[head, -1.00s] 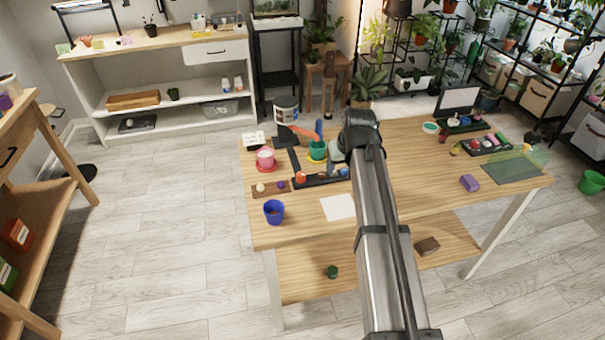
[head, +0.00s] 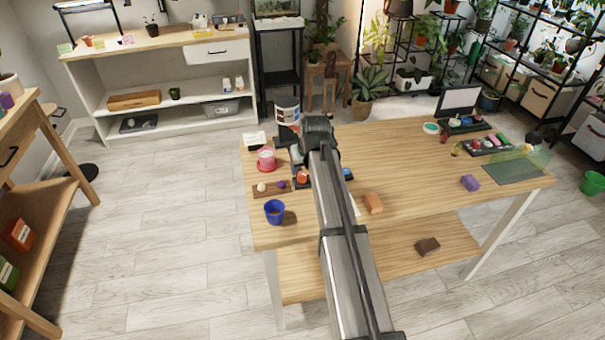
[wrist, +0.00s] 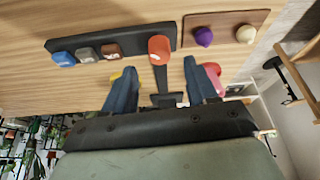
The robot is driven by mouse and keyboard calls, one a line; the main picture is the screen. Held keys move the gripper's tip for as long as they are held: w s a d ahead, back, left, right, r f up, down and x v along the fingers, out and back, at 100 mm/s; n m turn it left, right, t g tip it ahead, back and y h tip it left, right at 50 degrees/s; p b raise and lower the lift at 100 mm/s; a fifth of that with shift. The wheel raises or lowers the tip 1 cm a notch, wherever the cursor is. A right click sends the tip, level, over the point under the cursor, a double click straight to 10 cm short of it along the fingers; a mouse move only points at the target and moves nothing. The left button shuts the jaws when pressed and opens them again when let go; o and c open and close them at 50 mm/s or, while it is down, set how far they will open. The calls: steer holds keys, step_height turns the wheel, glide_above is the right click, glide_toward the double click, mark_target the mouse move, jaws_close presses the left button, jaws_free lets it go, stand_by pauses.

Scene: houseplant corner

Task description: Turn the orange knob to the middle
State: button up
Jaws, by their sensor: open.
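The orange knob (wrist: 158,48) stands at one end of a dark panel (wrist: 95,36), in a row with a brown, a grey and a blue piece. In the head view the orange knob (head: 302,176) shows just left of my arm. My gripper (wrist: 160,66) is open, with one blue finger to either side of the knob's line in the wrist view. The knob appears just ahead of the fingertips, and I see no contact. In the head view my arm hides the gripper's fingers and much of the panel.
A wooden board (wrist: 225,24) with a purple (wrist: 203,37) and a cream piece (wrist: 245,34) lies beside the panel. A pink pot (head: 266,160) and a blue pot (head: 274,212) stand nearby. The table's middle right is clear.

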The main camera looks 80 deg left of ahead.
mark_target(302, 174)
steer(key=shift+x, duration=2.6)
steer(key=shift+c, duration=0.5)
steer(key=c, duration=0.9)
steer(key=shift+c, duration=0.2)
